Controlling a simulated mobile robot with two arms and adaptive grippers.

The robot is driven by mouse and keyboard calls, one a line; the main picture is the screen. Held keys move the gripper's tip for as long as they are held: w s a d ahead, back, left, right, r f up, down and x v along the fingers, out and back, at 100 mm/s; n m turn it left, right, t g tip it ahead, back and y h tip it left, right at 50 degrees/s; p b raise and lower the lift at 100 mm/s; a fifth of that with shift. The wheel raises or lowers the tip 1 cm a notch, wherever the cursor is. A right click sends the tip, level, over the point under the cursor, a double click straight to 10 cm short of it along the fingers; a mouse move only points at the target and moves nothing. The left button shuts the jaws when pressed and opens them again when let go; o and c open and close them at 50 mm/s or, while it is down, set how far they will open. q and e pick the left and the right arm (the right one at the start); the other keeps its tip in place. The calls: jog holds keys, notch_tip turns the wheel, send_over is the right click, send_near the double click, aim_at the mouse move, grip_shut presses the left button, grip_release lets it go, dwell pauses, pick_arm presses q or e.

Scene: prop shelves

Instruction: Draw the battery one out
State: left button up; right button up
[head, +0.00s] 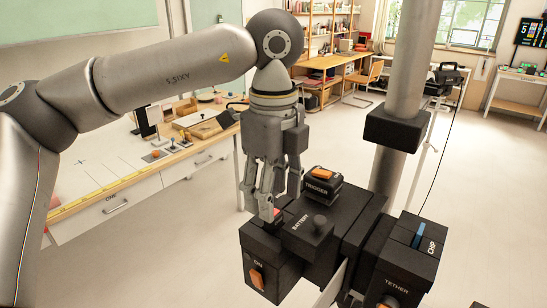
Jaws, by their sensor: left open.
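The black module labelled BATTERY (303,230) sits in the middle of a dark device at lower centre in the head view, with a round dark knob (320,223) on its top. My left gripper (270,208) points down from above, just left of the BATTERY label. Its fingers are open. The fingertips are close to the top of the device, beside a small red part (277,212); I cannot tell whether they touch anything. The fingers hide part of the device's far left top. My right gripper is not in view.
A TRIGGER block (322,187) with an orange part stands behind the battery module. An ON block (262,277) is front left; CHIP (415,240) and TETHER (393,287) blocks are at right. A grey post (403,75) rises behind. A white workbench (110,170) stands left; open floor lies right.

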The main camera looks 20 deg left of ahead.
aim_at(274, 227)
pick_arm(q)
notch_tip(274, 227, down, 4)
jog(key=shift+r+p, duration=0.1)
jog(key=shift+p, duration=0.3)
jog(key=shift+c, duration=1.5)
jog(key=c, duration=0.7)
jog(key=shift+o, duration=1.4)
grip_shut()
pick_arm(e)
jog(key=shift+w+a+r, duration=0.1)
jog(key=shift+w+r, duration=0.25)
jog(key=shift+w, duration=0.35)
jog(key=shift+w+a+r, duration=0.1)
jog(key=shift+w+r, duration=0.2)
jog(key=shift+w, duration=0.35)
